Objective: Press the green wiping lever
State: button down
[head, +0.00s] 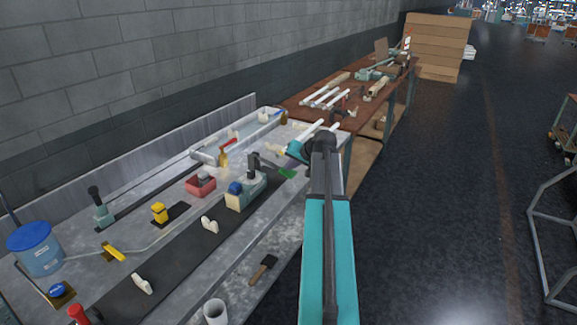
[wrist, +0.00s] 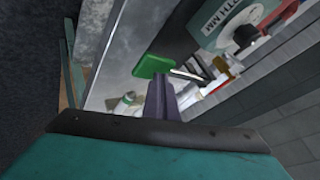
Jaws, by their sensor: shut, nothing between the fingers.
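The green wiping lever (head: 287,174) is a flat green paddle sticking out to the right from a small bench machine (head: 246,191) in the head view. In the wrist view the lever (wrist: 153,65) shows as a bright green pad at upper middle, on a dark rod. My gripper (wrist: 159,84) is shut and empty, its dark fingers pointing at the lever's near edge. The fingertips appear close to the pad; I cannot tell whether they touch it. In the head view the teal end of my arm is just above and right of the lever, and the fingertips are hard to make out.
The grey workbench (head: 200,278) holds a blue bucket (head: 36,248), a red tray (head: 201,187), a white cup (head: 215,312) and a dark brush (head: 263,269). A brown table (head: 300,101) with white tubes stands behind.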

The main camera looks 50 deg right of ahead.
jog(key=shift+f, duration=0.6)
dwell(0.8)
jog(key=shift+r, duration=0.2)
dwell(0.5)
jog(key=shift+r+p, duration=1.2)
jog(key=shift+r, duration=1.35)
jog(key=shift+r+p, duration=1.35)
jog(key=shift+r, duration=1.2)
jog(key=shift+f, duration=0.1)
